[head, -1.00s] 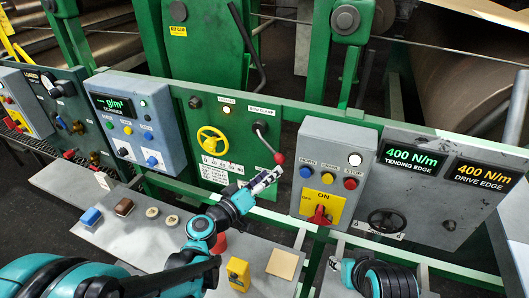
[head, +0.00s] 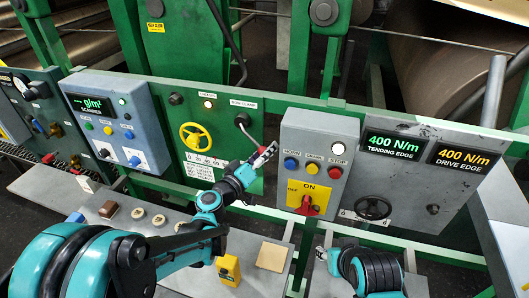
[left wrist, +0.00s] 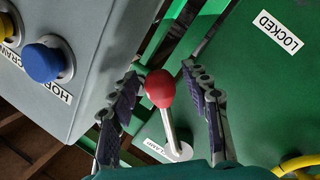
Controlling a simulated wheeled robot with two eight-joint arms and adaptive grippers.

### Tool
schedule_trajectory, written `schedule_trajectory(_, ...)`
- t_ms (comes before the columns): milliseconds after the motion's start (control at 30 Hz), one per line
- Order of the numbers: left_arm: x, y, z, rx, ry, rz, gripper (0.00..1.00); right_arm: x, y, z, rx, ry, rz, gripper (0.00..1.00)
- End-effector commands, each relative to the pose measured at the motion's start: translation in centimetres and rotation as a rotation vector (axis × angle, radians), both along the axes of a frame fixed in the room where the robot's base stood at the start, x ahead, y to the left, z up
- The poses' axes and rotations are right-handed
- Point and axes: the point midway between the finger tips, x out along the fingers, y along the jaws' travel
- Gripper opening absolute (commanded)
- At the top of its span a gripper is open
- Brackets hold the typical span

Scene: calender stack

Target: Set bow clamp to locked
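The bow clamp lever (head: 243,127) is on the green panel, below the "BOW CLAMP" label (head: 243,104), and slants down to the right. Its red knob is mostly hidden by my left gripper (head: 266,156) in the head view. In the left wrist view the red knob (left wrist: 160,88) and metal rod (left wrist: 168,125) lie between the two spread fingers of my left gripper (left wrist: 165,110), with visible gaps at both sides. A "LOCKED" label (left wrist: 279,32) shows on the green panel. My right gripper (head: 320,255) is low in the head view, away from the panel; its opening is unclear.
A grey button box (head: 318,150) with a red switch on a yellow plate stands right of the lever. A yellow handwheel (head: 195,136) is on its left. The grey ledge (head: 190,243) below carries a yellow block (head: 229,268) and several small items.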

Motion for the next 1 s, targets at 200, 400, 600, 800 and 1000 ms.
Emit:
schedule_trajectory(200, 0.0, 0.0, 0.0, 0.0, 0.0, 0.0, 0.0, 0.0, 0.0, 0.0, 0.0, 0.0, 0.0, 0.4)
schedule_trajectory(400, 0.0, 0.0, 0.0, 0.0, 0.0, 0.0, 0.0, 0.0, 0.0, 0.0, 0.0, 0.0, 0.0, 0.4)
schedule_trajectory(600, 0.1, 0.2, -0.2, 0.019, -0.007, 0.001, 0.0, 0.0, 0.0, -0.1, 0.0, 0.0, 0.0, 0.4)
schedule_trajectory(800, 0.3, 1.0, -0.9, 0.102, -0.033, 0.003, 0.0, 0.0, 0.0, -0.4, 0.0, 0.0, 0.0, 0.4)
schedule_trajectory(1000, 0.7, 2.4, -1.8, 0.245, -0.079, 0.004, 0.0, 0.0, 0.0, -0.7, 0.0, 0.0, 0.0, 0.4)
